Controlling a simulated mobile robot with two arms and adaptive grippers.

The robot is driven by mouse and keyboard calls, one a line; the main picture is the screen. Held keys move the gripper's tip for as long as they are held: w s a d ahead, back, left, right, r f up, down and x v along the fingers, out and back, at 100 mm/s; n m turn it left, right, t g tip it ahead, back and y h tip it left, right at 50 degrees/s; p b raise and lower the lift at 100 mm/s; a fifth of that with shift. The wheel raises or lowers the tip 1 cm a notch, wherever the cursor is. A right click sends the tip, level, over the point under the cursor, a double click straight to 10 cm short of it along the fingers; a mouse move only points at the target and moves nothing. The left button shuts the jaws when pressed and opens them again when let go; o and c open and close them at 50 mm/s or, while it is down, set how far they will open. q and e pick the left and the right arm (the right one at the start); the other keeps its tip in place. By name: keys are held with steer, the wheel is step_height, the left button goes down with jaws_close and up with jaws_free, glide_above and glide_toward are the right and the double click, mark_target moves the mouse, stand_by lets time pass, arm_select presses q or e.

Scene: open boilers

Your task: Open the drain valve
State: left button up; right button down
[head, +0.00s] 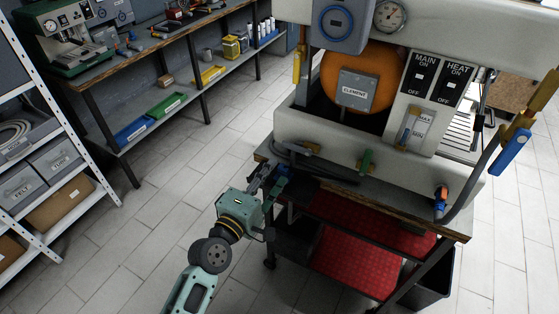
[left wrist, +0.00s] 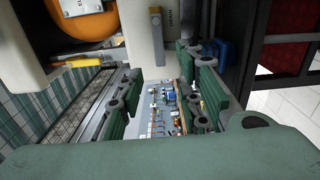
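A white panel with a sideways label that seems to read DRAIN (left wrist: 170,16) shows at the top of the left wrist view. A blue handle (left wrist: 218,48) is right of it, close to the tip of one finger and partly hidden; I cannot tell whether they touch. In the head view, a blue part (head: 284,178) is beside the gripper at the boiler's lower left corner. My left gripper (head: 268,180) is there. Its green fingers stand apart with nothing between them in the left wrist view (left wrist: 168,80). My right gripper is out of view.
The boiler (head: 330,128) stands on a cart with red shelves (head: 350,262). A green handle (head: 366,160) and a blue-orange fitting (head: 440,198) are along its lower front. A workbench (head: 150,50) and shelf rack (head: 60,150) are at left. Tiled floor between is clear.

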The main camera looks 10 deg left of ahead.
arm_select(q)
steer(key=v, duration=0.2)
steer(key=shift+s+a, duration=0.1)
steer(key=shift+s, duration=0.2)
steer(key=s+a+f+m+g+y+b, duration=0.1)
steer(key=s+f+m+g, duration=0.25)
steer(key=f, duration=0.85)
steer(key=s+a+f+m+g+y, duration=0.15)
steer(key=s+f, duration=0.25)
steer(key=f, duration=0.9)
steer(key=s+a+f+m+g+b, duration=0.1)
steer(key=s+f+m+g, duration=0.25)
steer(key=f, duration=0.85)
steer(key=s+a+f+m+g+y, duration=0.1)
steer(key=s+a+f+m+g, duration=0.1)
steer(key=s+f, duration=0.5)
steer(key=s+a+f+m+g+y+b, duration=0.1)
steer(key=s+a+f+m+g, duration=0.2)
steer(key=s+f, duration=0.5)
steer(key=s+a+f+m+g+y+b, duration=0.1)
steer(key=s+f, duration=0.6)
steer(key=s, duration=1.2)
steer(key=a+m+g, duration=0.1)
steer(key=m, duration=0.1)
steer(key=shift+f+m+g, duration=0.35)
steer(key=shift+f, duration=0.05)
